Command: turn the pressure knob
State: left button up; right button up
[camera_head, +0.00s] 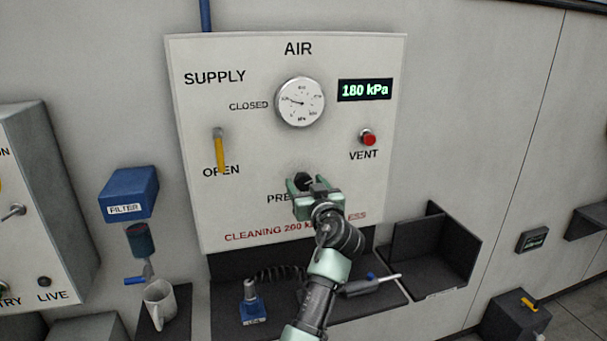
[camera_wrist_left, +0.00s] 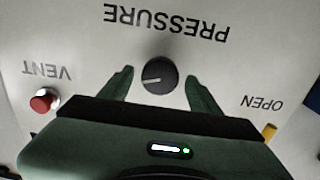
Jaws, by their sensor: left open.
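The black round pressure knob (camera_wrist_left: 160,75) sits on the white AIR panel (camera_head: 200,90). In the head view the knob (camera_head: 302,180) shows just beyond my left gripper (camera_head: 307,186). In the left wrist view my left gripper (camera_wrist_left: 159,88) is open, with one finger on each side of the knob and a gap on both sides. A thin white mark shows on the knob's face. The display (camera_head: 364,90) reads 180 kPa. The round gauge (camera_head: 300,102) is above the knob. My left arm hides part of the PRESSURE label in the head view. My right gripper is not in view.
A yellow supply lever (camera_head: 220,152) points down at OPEN. A red vent button (camera_head: 368,138) is on the panel's right. Below are a white mug (camera_head: 159,303), a blue-based tool (camera_head: 252,302), and a black open tray (camera_head: 433,250). A blue filter (camera_head: 128,193) hangs left.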

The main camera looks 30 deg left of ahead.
pick_arm(q)
jog(key=shift+x, duration=1.05)
jog(key=c, duration=1.3)
jog(key=shift+f+b, duration=0.15)
jog(key=shift+b, duration=0.65)
jog(key=o, duration=1.3)
